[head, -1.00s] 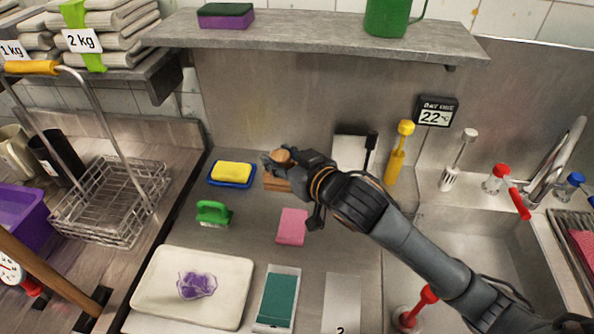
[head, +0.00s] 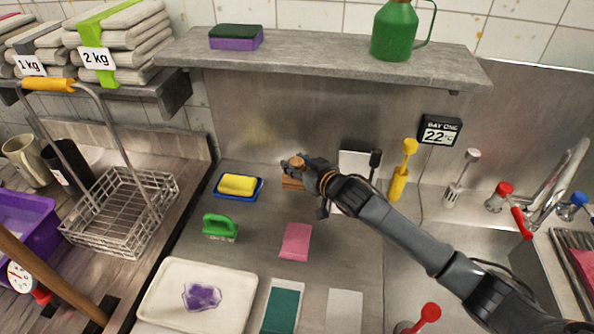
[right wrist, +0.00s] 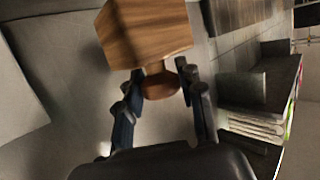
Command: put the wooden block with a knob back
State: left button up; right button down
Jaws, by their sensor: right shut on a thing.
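The wooden block with a knob (head: 291,184) is at the back of the steel counter, in front of the back wall. My right gripper (head: 299,163) is shut on its knob. In the right wrist view the block (right wrist: 146,32) shows large, with its round knob (right wrist: 160,85) between the two fingers (right wrist: 158,88). My arm and gripper hide part of the block in the head view. I cannot tell whether the block touches the counter. My left gripper is not in view.
A yellow sponge in a blue dish (head: 239,186) lies left of the block. A white board (head: 353,165) and yellow tool (head: 400,175) stand to the right. A shelf (head: 330,68) overhangs behind.

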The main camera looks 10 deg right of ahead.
jog(key=shift+w+d+f, duration=0.15)
jog(key=shift+w+f, duration=0.25)
notch_tip(320, 180, down, 2)
jog(key=shift+f+p, duration=0.2)
jog(key=shift+p, duration=0.45)
jog(key=shift+f, duration=0.2)
jog(key=shift+s, duration=0.1)
jog(key=shift+f, duration=0.1)
jog(key=shift+f, duration=0.15)
jog(key=c, duration=0.8)
grip_release()
jog(key=shift+c, duration=0.2)
